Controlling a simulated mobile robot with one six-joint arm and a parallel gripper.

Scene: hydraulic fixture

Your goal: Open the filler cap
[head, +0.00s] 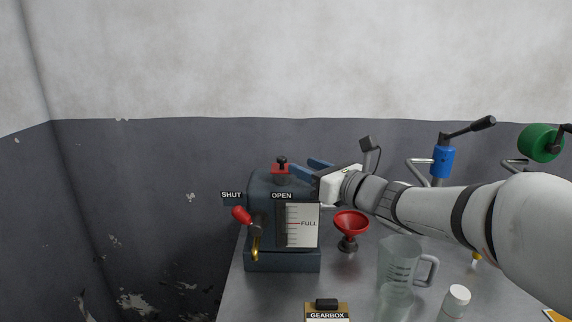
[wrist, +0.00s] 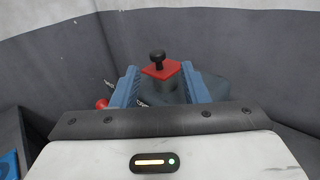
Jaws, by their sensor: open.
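The filler cap (head: 280,169) is a red square plate with a black knob, on top of the dark blue gearbox housing (head: 283,262). In the wrist view the cap (wrist: 161,70) sits on a grey neck and looks seated. My gripper (head: 302,166) is at the right of the cap in the head view, with its blue fingertips close to it. In the wrist view my gripper (wrist: 160,84) is open, and the cap shows between the two fingers with a gap on each side. I cannot tell how far the tips reach past it.
A red-handled valve (head: 242,215) with SHUT and OPEN labels and a FULL gauge (head: 302,226) are on the housing. A red funnel (head: 351,222), a clear jug (head: 399,262) and a white bottle (head: 455,301) stand right of it. A GEARBOX clipboard (head: 327,311) lies in front.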

